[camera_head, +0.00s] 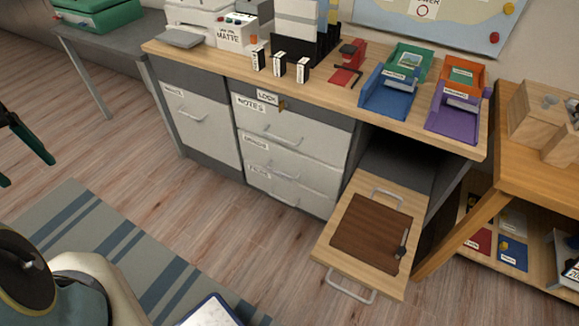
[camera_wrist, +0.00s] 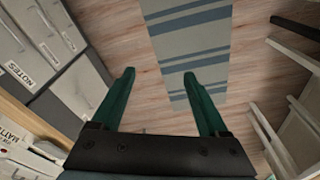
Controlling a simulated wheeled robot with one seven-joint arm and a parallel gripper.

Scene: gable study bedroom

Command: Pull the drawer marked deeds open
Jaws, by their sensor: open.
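A grey desk cabinet holds a stack of white drawers with bar handles. The top drawer (camera_head: 290,131) is labelled NOTES, with a LOCK label and a small brass piece above it. The middle drawer (camera_head: 288,164) and bottom drawer (camera_head: 288,191) carry labels too small to read surely, so I cannot tell which says deeds. All three look shut. My gripper (camera_head: 28,170) is at the far left edge of the head view, well away from the drawers. In the wrist view my gripper (camera_wrist: 158,73) has its green fingers apart, with nothing between them.
A wooden pull-out (camera_head: 320,244) with a brown board juts out right of the drawers. A white-fronted unit (camera_head: 200,125) stands to their left. Trays and a stapler crowd the desktop. The wooden floor (camera_head: 225,215) before the drawers is clear; a striped rug (camera_head: 125,250) lies nearer.

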